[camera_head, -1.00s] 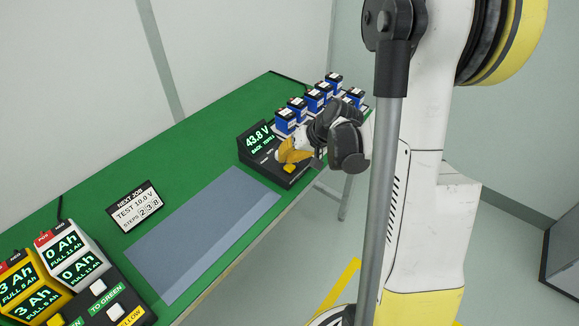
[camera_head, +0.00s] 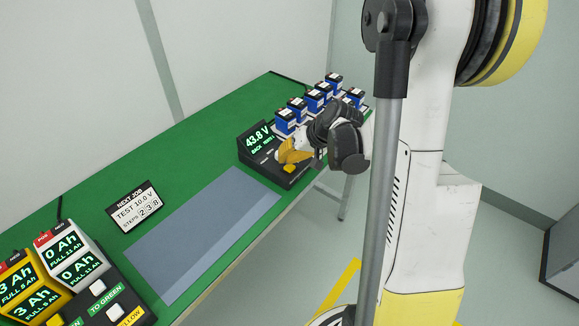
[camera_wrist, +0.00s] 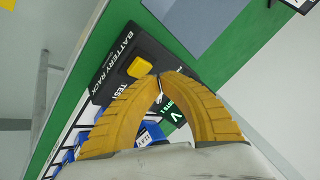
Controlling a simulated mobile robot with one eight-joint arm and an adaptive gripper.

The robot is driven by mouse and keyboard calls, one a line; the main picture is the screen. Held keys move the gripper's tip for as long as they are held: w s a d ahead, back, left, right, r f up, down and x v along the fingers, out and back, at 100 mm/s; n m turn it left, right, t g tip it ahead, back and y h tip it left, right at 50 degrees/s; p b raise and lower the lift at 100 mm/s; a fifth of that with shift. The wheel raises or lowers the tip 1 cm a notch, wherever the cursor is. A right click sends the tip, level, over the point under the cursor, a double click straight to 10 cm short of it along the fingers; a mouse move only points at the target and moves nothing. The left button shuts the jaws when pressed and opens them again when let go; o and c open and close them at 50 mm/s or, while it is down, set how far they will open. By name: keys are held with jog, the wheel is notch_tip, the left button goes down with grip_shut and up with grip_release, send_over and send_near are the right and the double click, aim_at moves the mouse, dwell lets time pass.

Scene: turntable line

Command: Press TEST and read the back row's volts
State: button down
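The battery rack's black console (camera_head: 262,140) stands at the far end of the green bench. Its screen reads 43.8 V in green, with a small line below that starts with BACK and is hard to read. The yellow TEST button (camera_head: 289,169) sits on the console's front; it also shows in the wrist view (camera_wrist: 140,67), beside the words BATTERY RACK. My gripper (camera_wrist: 159,76) has yellow curved fingers with their tips together and nothing between them. The tips appear just beside the button; I cannot tell whether they touch it. Several blue batteries (camera_head: 297,103) stand in the rack behind, partly hidden by my gripper.
A grey mat (camera_head: 205,230) lies clear on the bench. A NEXT JOB card (camera_head: 133,206) reads TEST 10.0 V, STEPS 2 3 8. Yellow and white units with Ah screens (camera_head: 75,262) and a button panel (camera_head: 103,297) stand at the near left.

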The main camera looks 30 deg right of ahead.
aim_at(286, 166)
jog(key=shift+f+b, duration=0.3)
jog(key=shift+f, duration=0.1)
jog(key=shift+f+b, duration=0.4)
dwell(0.4)
jog(key=shift+r, duration=0.15)
dwell(0.3)
jog(key=shift+r+p, duration=0.6)
jog(key=shift+r, duration=0.1)
notch_tip(286, 166, up, 5)
jog(key=p, duration=0.3)
jog(key=shift+p, duration=0.4)
jog(key=shift+a, duration=0.1)
dwell(0.4)
